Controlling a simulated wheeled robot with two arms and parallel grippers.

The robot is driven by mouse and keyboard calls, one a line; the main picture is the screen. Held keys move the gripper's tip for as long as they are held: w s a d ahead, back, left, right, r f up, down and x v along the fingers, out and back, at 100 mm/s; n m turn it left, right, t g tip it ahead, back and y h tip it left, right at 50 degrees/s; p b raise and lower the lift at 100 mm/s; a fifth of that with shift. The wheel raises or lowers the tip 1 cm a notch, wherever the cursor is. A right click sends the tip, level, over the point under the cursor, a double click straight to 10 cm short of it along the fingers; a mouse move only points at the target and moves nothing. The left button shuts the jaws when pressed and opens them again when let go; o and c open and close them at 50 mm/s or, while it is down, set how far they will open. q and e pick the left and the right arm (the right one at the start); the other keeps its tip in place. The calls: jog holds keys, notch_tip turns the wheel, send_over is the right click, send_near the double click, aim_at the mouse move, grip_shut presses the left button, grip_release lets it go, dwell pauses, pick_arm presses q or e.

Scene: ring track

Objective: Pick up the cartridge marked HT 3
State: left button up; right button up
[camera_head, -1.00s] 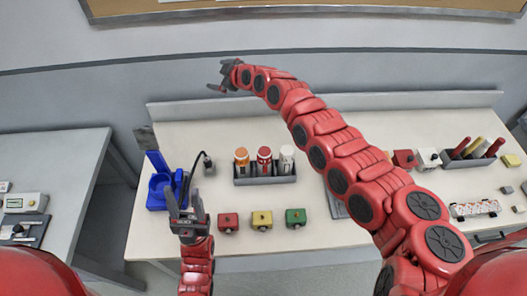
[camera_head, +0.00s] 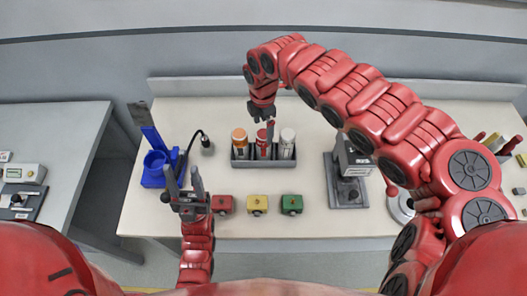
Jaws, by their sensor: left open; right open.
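Three cartridges stand upright in a dark rack (camera_head: 264,164) on the table: one with an orange top (camera_head: 239,137), one red (camera_head: 262,148) in the middle, and one white (camera_head: 287,138) on the right. Their markings are too small to read, so I cannot tell which is HT 3. My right gripper (camera_head: 264,122) is open, pointing down just above and behind the red cartridge; one finger overlaps its top in the picture, and I cannot tell whether they touch. My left gripper (camera_head: 184,183) is open and empty, left of the rack near the table's front.
Red (camera_head: 222,204), yellow (camera_head: 257,204) and green (camera_head: 291,204) blocks sit in front of the rack. A blue holder (camera_head: 157,170) and a black cable fixture (camera_head: 207,147) stand left. A grey device (camera_head: 350,180) stands right, under my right arm.

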aim_at(263, 134)
notch_tip(263, 134, down, 4)
jog(key=shift+s+f+p, duration=0.15)
jog(key=shift+f+p, duration=0.05)
jog(key=shift+p, duration=0.4)
notch_tip(263, 134, down, 5)
jog(key=shift+d+r+p, duration=0.1)
jog(key=shift+r+p, duration=0.05)
jog(key=shift+p, duration=0.95)
jog(key=shift+f, duration=0.4)
jog(key=shift+c, duration=0.2)
grip_shut()
